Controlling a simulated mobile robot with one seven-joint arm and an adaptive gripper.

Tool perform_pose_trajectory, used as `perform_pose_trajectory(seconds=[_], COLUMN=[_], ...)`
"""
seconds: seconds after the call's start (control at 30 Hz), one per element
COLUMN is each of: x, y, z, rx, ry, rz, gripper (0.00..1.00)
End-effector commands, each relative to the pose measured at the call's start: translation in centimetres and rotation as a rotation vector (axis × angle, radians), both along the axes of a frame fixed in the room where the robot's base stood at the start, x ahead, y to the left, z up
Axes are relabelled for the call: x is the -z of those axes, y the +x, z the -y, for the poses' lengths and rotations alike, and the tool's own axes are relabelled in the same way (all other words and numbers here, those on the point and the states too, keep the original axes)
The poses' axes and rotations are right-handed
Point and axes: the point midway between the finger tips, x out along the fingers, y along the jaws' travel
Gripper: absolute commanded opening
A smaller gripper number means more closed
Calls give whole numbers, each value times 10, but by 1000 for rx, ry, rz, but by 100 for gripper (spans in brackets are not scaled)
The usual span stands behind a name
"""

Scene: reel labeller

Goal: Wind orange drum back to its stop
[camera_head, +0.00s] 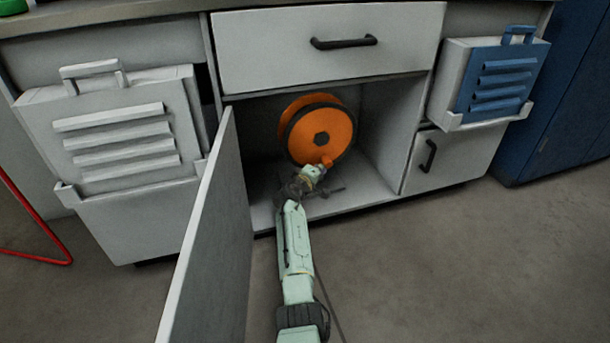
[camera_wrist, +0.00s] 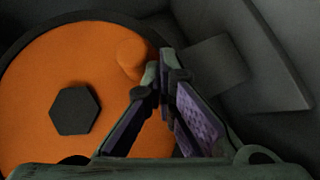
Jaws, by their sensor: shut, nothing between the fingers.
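The orange drum (camera_head: 304,128) stands upright inside the open cabinet bay, with a dark rim and a dark hexagonal hub (camera_head: 321,139). In the wrist view the drum (camera_wrist: 45,65) fills the left side, with its hub (camera_wrist: 74,109) at lower left. A round orange knob (camera_wrist: 131,58) sticks out near the drum's right edge; in the head view the knob (camera_head: 327,160) is at the drum's lower part. My gripper (camera_wrist: 163,76) is shut and empty, its fingertips just right of the knob. I cannot tell whether they touch it. In the head view my gripper (camera_head: 317,171) reaches into the bay.
An open cabinet door (camera_head: 208,240) stands out left of my arm. A closed drawer (camera_head: 270,55) is above the bay. Grey panels (camera_head: 120,125) hang at left and a blue-fronted one (camera_head: 497,80) at right. A dark plate (camera_wrist: 250,60) lies right of the fingers. Floor at right is clear.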

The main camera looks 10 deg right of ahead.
Motion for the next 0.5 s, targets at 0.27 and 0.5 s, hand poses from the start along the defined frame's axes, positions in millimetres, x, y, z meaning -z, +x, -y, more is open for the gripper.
perform_pose_trajectory(seconds=[0.27,0.5], x=[1,0], y=[4,5], z=[26,33], rx=[2,1], ry=[0,-1], rz=[2,2], gripper=[0,0])
